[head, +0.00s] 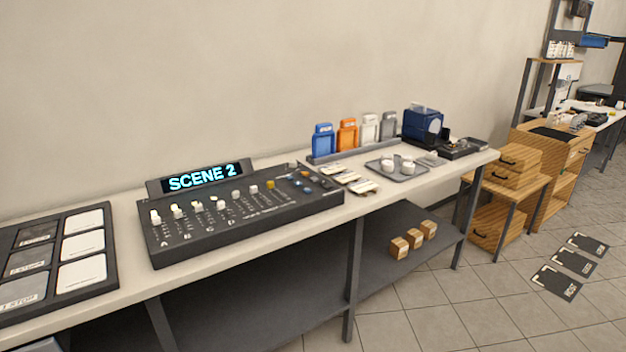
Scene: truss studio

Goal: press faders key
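A dark control console (240,212) lies on the long bench, with a row of faders with white caps (177,210) and a yellow one. Its raised display (202,179) reads "SCENE 2" in blue letters. At its right end are small knobs or keys (303,184) in blue, yellow and grey. Their labels are too small to read, so I cannot tell which is the faders key. Neither of my grippers is in the head view.
A dark panel with pale plates (62,254) lies left of the console. To the right are cards (349,177), a grey tray with white cups (417,168), coloured holders (347,135) and a blue device (422,123). Wooden blocks (414,238) sit on the lower shelf. Dark floor mats (556,282) lie at right.

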